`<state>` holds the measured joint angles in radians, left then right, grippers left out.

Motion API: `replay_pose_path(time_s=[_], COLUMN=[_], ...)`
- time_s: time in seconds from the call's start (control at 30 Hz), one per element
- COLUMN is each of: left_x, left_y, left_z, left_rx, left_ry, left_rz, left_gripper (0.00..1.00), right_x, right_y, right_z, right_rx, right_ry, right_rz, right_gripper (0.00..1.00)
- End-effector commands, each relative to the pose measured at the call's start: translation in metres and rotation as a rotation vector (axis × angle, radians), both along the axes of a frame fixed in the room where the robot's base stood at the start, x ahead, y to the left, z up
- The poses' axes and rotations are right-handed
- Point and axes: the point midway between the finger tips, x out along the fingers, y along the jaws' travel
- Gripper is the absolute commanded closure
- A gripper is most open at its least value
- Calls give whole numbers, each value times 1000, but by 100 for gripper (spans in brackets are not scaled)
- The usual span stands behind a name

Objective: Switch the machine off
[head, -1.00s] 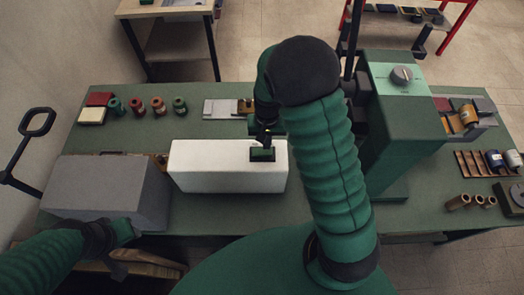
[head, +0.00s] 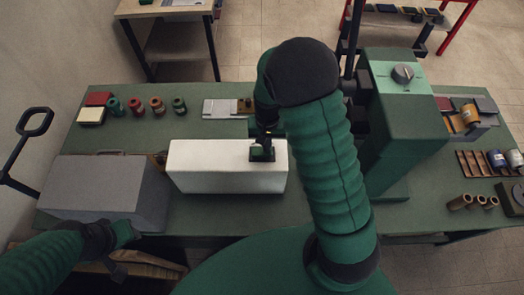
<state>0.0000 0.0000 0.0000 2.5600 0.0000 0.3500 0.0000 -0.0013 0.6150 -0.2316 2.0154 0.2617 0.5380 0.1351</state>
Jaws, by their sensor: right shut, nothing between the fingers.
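A white block-shaped machine housing (head: 205,168) stands on the green-topped bench. A small dark switch (head: 257,157) with a green part sits on its top, near the right end. My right gripper (head: 265,146) points down at this switch. It is shut and empty, with its tips at or just above the switch; I cannot tell whether they touch. The tips partly cover the switch. A taller green machine (head: 405,120) with a round grey knob (head: 403,73) stands right of my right arm. My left gripper (head: 118,262) is low at the left, below the grey box; its fingers are unclear.
A grey box (head: 100,186) fills the bench's left end. Several spools (head: 135,105) and red and cream blocks (head: 92,115) lie at the back left. Rolls and a wooden rack (head: 475,165) are at the right. Bare bench top (head: 240,214) shows in front of the white housing.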

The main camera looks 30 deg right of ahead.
Motion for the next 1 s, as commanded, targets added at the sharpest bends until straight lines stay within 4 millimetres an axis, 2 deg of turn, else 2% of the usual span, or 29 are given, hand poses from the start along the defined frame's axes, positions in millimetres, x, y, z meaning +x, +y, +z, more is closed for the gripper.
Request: replay_pose_path(time_s=[0.7,0.87,1.0], left_x=[0,0,0], left_y=[0,0,0], left_z=[-8,-2,11], left_rx=[0,0,0], left_ry=[0,0,0], left_rz=[0,0,0], left_gripper=[64,64,64], right_x=[0,0,0], right_y=[0,0,0], right_z=[-12,-5,10], right_rx=[0,0,0], right_ry=[0,0,0], right_rz=[0,0,1], right_gripper=[100,100,100])
